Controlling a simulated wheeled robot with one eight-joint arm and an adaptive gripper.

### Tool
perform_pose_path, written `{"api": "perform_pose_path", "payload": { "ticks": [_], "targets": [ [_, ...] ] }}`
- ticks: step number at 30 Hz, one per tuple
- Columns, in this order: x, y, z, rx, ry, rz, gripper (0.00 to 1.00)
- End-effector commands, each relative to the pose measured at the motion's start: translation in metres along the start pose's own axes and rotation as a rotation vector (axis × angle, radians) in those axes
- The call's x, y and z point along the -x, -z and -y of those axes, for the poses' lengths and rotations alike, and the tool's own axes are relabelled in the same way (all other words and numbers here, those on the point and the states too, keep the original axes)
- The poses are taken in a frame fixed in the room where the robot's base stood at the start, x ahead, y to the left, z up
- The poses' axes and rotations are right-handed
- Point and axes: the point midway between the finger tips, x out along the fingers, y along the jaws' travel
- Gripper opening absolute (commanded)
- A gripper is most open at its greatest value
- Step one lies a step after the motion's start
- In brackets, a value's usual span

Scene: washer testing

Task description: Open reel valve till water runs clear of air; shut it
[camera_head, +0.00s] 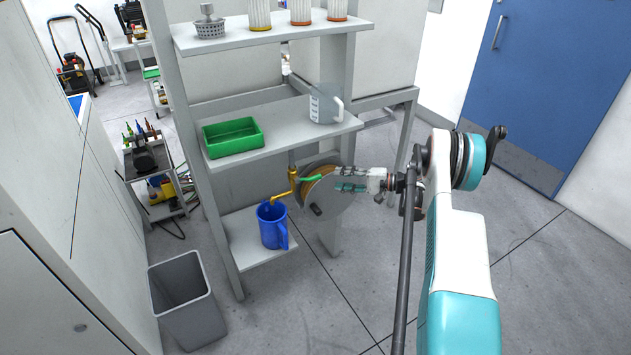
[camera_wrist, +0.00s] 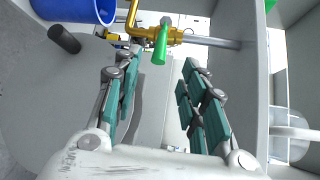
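The brass valve (camera_head: 293,176) with a green lever (camera_head: 310,178) sits beside the hose reel (camera_head: 340,205) under the middle shelf. In the wrist view the green lever (camera_wrist: 160,45) points toward the gap between my fingers, and the brass valve (camera_wrist: 176,36) is beyond it. My gripper (camera_head: 345,180) is open and empty; its teal-padded fingers also show in the wrist view (camera_wrist: 160,75). I cannot tell whether they touch the lever. A blue jug (camera_head: 272,228) stands below the brass spout. No water stream is visible, and the jug's inside is hidden.
A green tray (camera_head: 233,138) and a clear jug (camera_head: 325,104) stand on the middle shelf (camera_head: 285,136). Filters (camera_head: 302,12) stand on the top shelf. A grey bin (camera_head: 187,300) is on the floor at left. The shelf post is close beside my gripper.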

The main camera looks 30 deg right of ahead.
Motion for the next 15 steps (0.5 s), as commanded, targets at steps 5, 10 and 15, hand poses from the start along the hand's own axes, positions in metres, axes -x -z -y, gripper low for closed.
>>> {"api": "perform_pose_path", "payload": {
  "ticks": [5,10,15],
  "targets": [
    [-0.038,0.0,-0.003,0.0,-0.001,0.002,0.39],
    [-0.069,0.001,-0.003,0.0,-0.001,0.001,0.39],
    [-0.089,0.001,-0.002,0.0,-0.001,-0.001,0.39]
  ]
}}
